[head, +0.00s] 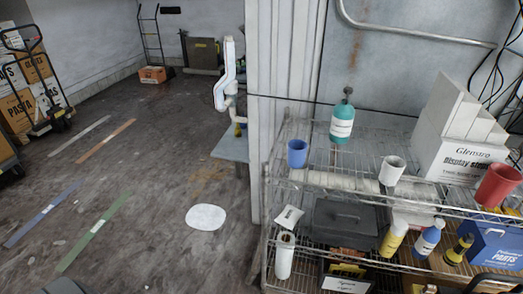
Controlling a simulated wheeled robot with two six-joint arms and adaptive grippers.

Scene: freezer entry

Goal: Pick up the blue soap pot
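A plain blue cup-shaped pot (297,153) stands upright at the left end of the wire rack's top shelf. Behind it and to the right, a teal bottle (342,121) with a dark pump-like top and a white label stands upright on the same shelf. I cannot tell from looks alone which of the two is the soap pot. Neither is touched by a gripper. Neither of my grippers is in view.
The wire rack (330,178) also holds a white cup (392,170), a red cup (498,186), white boxes (461,140) and lower-shelf bottles. A pale column (259,60) stands left of it. Open floor (150,200) lies left, with a white round patch (206,217).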

